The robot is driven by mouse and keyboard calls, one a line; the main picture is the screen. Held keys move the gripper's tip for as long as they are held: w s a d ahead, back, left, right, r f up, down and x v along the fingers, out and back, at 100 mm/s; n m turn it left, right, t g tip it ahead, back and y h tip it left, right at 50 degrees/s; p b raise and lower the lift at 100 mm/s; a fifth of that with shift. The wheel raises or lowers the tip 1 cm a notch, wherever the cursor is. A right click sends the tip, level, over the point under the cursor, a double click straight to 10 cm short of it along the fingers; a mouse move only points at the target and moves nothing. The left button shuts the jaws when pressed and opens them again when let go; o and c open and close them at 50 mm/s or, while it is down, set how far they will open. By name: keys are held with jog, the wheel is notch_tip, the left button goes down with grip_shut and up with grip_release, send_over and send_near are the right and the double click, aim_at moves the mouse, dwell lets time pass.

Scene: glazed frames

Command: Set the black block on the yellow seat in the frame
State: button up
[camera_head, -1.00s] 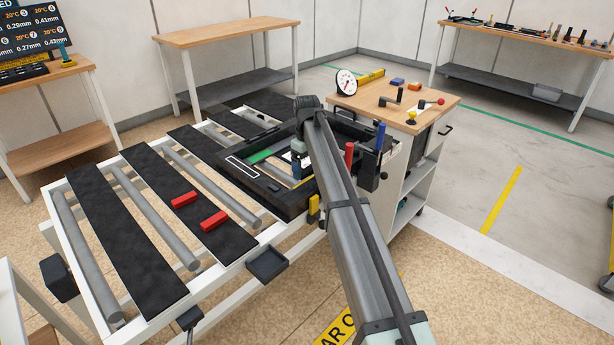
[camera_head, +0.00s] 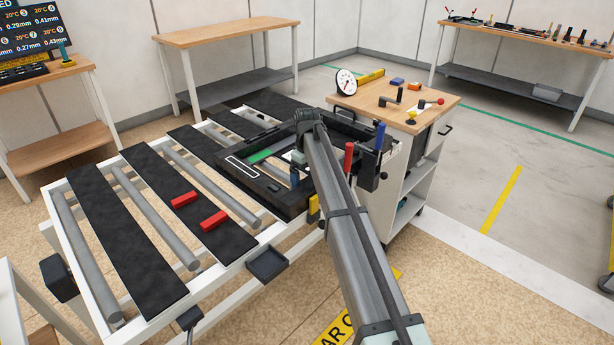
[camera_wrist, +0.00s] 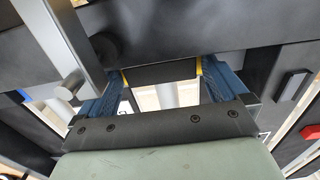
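In the wrist view my gripper (camera_wrist: 162,82) has its two blue fingers on either side of the black block (camera_wrist: 160,73). The block fills the gap between the fingertips and looks held. Thin yellow slivers show at both ends of the block; I cannot tell whether they are the yellow seat or part of the fingertips. In the head view my gripper (camera_head: 294,177) is low over the opening of the black frame (camera_head: 262,195), and my arm hides much of it. The gap between the block and what lies beneath cannot be judged.
A green piece (camera_head: 261,156) lies inside the frame, and a small dark block (camera_head: 274,187) is on its near rail. Red (camera_head: 348,158) and blue (camera_head: 380,137) upright handles stand close on the right. Two red blocks (camera_head: 214,220) lie on a conveyor strip to the left.

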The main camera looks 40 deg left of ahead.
notch_tip(320, 180, up, 12)
jog(key=shift+r, duration=0.15)
dwell(0.6)
dwell(0.5)
